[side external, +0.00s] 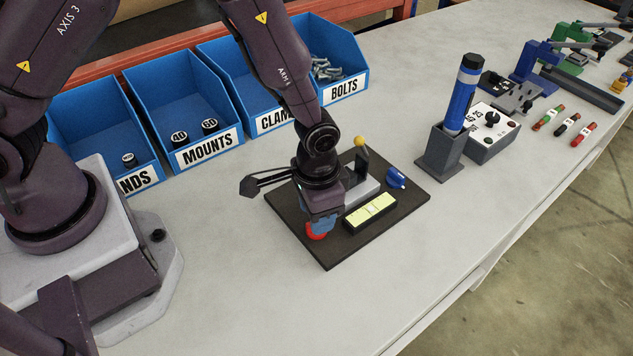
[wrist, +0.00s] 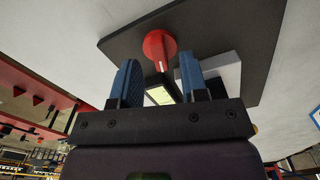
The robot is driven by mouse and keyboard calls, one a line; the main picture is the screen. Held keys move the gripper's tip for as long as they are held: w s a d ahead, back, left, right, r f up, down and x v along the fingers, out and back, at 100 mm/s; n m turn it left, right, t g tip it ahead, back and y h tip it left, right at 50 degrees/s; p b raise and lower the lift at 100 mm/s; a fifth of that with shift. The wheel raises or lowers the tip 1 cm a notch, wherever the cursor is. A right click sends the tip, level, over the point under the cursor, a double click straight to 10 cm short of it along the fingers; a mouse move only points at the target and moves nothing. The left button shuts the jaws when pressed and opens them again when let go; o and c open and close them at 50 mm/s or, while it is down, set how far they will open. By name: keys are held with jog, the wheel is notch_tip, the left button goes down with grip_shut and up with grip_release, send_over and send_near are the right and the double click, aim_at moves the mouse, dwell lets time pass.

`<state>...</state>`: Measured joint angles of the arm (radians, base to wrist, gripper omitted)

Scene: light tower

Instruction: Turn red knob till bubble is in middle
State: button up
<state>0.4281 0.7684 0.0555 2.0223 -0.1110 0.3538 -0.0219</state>
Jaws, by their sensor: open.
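The red knob (side external: 315,236) sits at the near left part of a dark base plate (side external: 333,261), mostly hidden by my gripper in the side view. In the wrist view the red knob (wrist: 160,43) shows whole, with a pale mark on its stem. My gripper (side external: 321,226) points down over it. In the wrist view my gripper's blue fingers (wrist: 158,76) are apart, one to each side of the knob's line, with no clear contact. The yellow-green bubble level (side external: 370,213) lies right of the gripper; it also shows partly between the fingers (wrist: 160,94). The bubble's position is too small to tell.
A blue knob (side external: 396,178) and a yellow-ball lever (side external: 360,142) stand on the same plate. Blue bins (side external: 190,115) line the back. A holder with a blue cylinder (side external: 462,95) and a grey control box (side external: 490,145) stand right. The table's front is clear.

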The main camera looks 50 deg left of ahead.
notch_tip(320, 180, up, 11)
dwell(0.3)
jog(key=shift+s, duration=0.1)
jog(key=s+a+r+n+t, duration=0.1)
jog(key=s+a+r+t, duration=0.1)
jog(key=s+a+r, duration=0.4)
jog(key=s+a+r+n+t, duration=0.2)
jog(key=s+a+r, duration=0.5)
jog(key=r, duration=0.6)
jog(key=shift+s+r+t, duration=0.2)
jog(key=shift+r+t, duration=0.15)
jog(key=shift+t, duration=0.45)
